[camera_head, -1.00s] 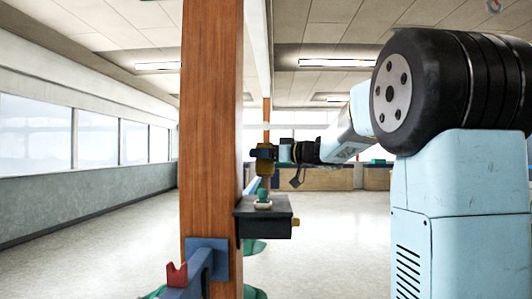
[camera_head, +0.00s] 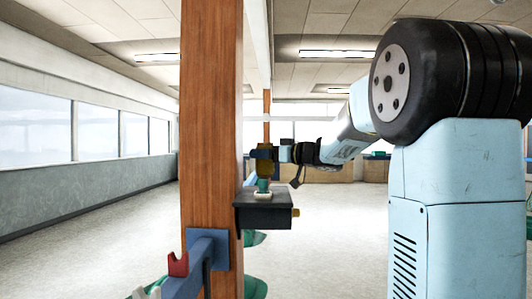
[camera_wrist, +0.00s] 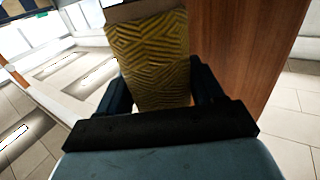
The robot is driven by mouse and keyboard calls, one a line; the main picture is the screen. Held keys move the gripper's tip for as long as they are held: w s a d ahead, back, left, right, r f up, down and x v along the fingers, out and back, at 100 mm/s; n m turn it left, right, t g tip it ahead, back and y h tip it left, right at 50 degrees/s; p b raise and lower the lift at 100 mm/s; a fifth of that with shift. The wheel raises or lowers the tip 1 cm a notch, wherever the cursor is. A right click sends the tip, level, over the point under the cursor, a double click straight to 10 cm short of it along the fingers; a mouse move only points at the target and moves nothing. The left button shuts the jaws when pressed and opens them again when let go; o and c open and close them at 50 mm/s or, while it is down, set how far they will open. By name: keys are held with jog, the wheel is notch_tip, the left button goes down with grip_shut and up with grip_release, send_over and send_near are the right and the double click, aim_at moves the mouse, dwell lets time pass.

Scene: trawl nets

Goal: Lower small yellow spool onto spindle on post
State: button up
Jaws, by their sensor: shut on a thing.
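The small yellow spool (camera_head: 264,172) is held upright in my gripper (camera_head: 264,153), just in front of the wooden post. In the wrist view the patterned yellow spool (camera_wrist: 150,62) sits between the two dark fingers (camera_wrist: 155,98). Below it, a green spindle (camera_head: 263,185) with a pale ring at its foot stands on a dark box-like shelf (camera_head: 262,215) fixed to the post (camera_head: 210,120). The spool's lower end shows right at the top of the spindle. I cannot tell whether they touch or how well they line up in depth.
A blue bracket (camera_head: 207,250) with a red notched piece (camera_head: 178,265) juts from the post at lower left. A brass-coloured knob (camera_head: 295,212) sticks out of the shelf's right side. The post stands close beside my gripper. Open floor lies beyond.

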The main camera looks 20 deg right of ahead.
jog(key=shift+f, duration=0.25)
jog(key=shift+f, duration=0.75)
jog(key=shift+f, duration=0.2)
jog(key=o, duration=1.2)
jog(key=v, duration=1.3)
jog(key=shift+s+d, duration=0.25)
jog(key=shift+d, duration=0.05)
